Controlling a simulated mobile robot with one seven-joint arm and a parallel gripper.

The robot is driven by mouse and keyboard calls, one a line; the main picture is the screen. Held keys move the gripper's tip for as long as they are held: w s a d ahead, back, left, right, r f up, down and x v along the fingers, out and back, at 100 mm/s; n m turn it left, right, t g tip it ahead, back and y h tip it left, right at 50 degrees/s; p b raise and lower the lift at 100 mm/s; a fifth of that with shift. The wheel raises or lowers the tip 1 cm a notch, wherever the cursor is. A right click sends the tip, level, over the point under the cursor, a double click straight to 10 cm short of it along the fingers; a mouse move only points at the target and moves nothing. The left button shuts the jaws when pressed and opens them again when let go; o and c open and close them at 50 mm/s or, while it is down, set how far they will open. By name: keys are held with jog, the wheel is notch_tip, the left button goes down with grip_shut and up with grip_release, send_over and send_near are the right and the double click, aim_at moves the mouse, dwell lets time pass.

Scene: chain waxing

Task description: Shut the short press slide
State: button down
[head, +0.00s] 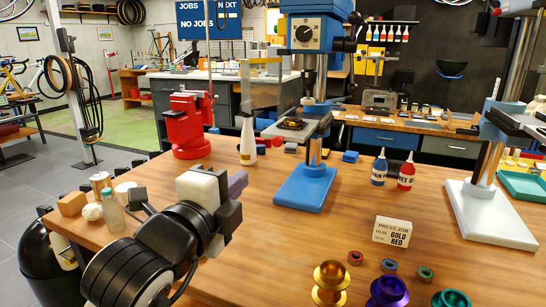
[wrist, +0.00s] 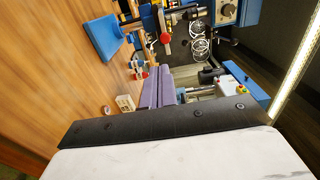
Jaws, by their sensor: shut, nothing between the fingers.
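The shorter press is blue, with a blue base plate (head: 304,188), a blue head (head: 316,33) and a grey column. A grey slide (head: 308,128) sits partway up its column and sticks out to the left, with a small brass-coloured piece on its dark top. I cannot tell exactly how far out it is. My gripper (head: 237,184) is left of the press and nearer the camera, apart from it. Its purple fingers are together and empty in the wrist view (wrist: 158,82), where the blue base plate (wrist: 103,36) shows at upper left.
A red vise-like tool (head: 187,125) and a white bottle (head: 247,140) stand left of the press. Blue and red bottles (head: 406,172) and a press job card (head: 391,232) are to its right. A taller press with a white base (head: 489,215) stands farther right. Coloured hubs line the front edge.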

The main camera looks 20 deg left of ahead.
jog(key=p, duration=0.5)
send_near(291, 131)
jog(key=a+f, duration=0.1)
jog(key=f, duration=0.1)
jog(key=shift+w+a+r, duration=0.1)
jog(key=shift+r, duration=0.05)
jog(key=w, duration=0.4)
jog(key=w+b, duration=0.1)
jog(key=w, duration=0.4)
jog(key=w+b, duration=0.1)
jog(key=w, duration=0.3)
jog(key=shift+w+d, duration=0.25)
jog(key=shift+r, duration=0.3)
jog(key=shift+s, duration=0.1)
